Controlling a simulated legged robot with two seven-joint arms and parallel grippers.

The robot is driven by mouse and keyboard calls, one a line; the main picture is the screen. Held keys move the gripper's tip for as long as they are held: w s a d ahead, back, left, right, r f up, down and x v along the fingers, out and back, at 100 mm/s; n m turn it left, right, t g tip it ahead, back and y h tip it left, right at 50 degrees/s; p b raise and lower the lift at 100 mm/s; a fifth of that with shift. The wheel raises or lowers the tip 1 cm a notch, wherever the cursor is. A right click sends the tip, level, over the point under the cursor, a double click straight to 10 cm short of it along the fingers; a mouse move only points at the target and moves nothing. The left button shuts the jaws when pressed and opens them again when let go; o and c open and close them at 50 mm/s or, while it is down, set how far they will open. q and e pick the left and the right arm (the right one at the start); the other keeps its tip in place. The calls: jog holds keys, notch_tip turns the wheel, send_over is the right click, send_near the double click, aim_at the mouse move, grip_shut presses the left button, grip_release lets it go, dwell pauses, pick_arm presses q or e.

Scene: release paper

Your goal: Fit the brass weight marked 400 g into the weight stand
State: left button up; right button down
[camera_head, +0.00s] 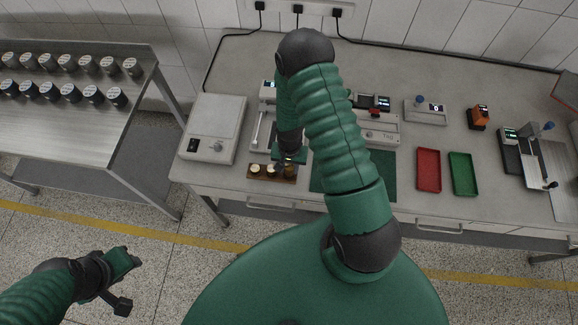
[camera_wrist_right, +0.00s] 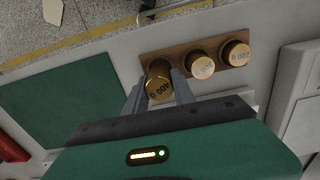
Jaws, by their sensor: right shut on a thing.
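The brass weight marked 400 g (camera_wrist_right: 158,88) is between the two fingers of my right gripper (camera_wrist_right: 159,92), which is shut on it. The weight stand (camera_wrist_right: 182,52) is a brown block with two other brass weights standing in it, the middle one (camera_wrist_right: 202,66) and the end one (camera_wrist_right: 236,54). The 400 g weight is over the stand's left end in the wrist view; I cannot tell whether it is seated or just above. In the head view the stand (camera_head: 285,179) is at the bench's front edge below my right gripper (camera_head: 288,160). My left gripper (camera_head: 122,278) is away from the bench, jaws unclear.
A white balance (camera_head: 212,128) stands left of the stand. A dark green mat (camera_head: 382,168) lies right of it, then a red tray (camera_head: 428,170) and a green tray (camera_head: 463,173). A separate metal table (camera_head: 60,125) at the left holds several dark-sided cylinders.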

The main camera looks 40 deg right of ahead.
pick_arm(q)
jog(key=shift+a, duration=0.2)
pick_arm(e)
jog(key=shift+a+r, duration=0.1)
jog(key=shift+a, duration=0.15)
jog(key=shift+a, duration=0.1)
pick_arm(q)
jog(key=shift+a+f, duration=0.2)
jog(key=shift+f, duration=0.05)
pick_arm(e)
jog(key=shift+f, duration=0.2)
pick_arm(q)
jog(key=shift+f+b, duration=0.1)
jog(key=shift+b, duration=0.2)
pick_arm(e)
jog(key=shift+f, duration=0.1)
pick_arm(q)
jog(key=shift+d+f+b, duration=0.25)
jog(key=shift+f+b, duration=0.05)
pick_arm(e)
jog(key=shift+d+f, duration=0.2)
jog(key=shift+f, duration=0.3)
jog(key=shift+f, duration=0.1)
pick_arm(q)
jog(key=shift+a+f, duration=0.1)
jog(key=shift+a, duration=0.05)
pick_arm(e)
jog(key=c, duration=1)
grip_release()
jog(key=shift+a, duration=0.15)
